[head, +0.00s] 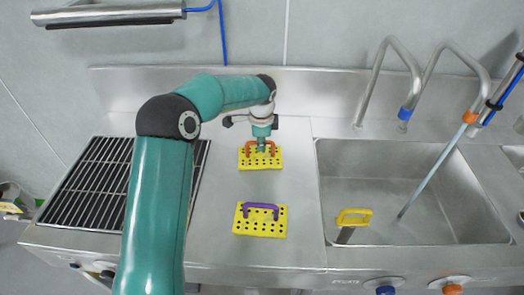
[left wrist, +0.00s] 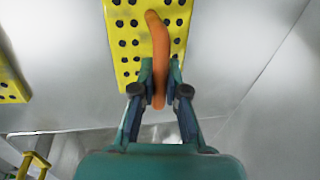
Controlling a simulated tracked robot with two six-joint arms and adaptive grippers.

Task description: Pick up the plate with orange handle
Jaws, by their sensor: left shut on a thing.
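The yellow perforated plate with the orange handle (head: 245,162) lies on the steel counter, toward the back wall in the head view. My left gripper (head: 262,146) is above it, pointing down at the handle. In the left wrist view, the fingers of my left gripper (left wrist: 160,83) are closed on either side of the orange handle (left wrist: 159,45). The yellow plate (left wrist: 122,33) shows behind the handle, and my gripper hides part of it. I cannot tell whether the plate is lifted off the counter. My right gripper is not in view.
A second yellow plate with a purple handle (head: 260,223) lies nearer on the counter (head: 215,210). A black grate (head: 92,185) is at the left. A sink (head: 400,190) with a yellow-handled tool (head: 354,216) and a slanted rod (head: 432,172) is at the right.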

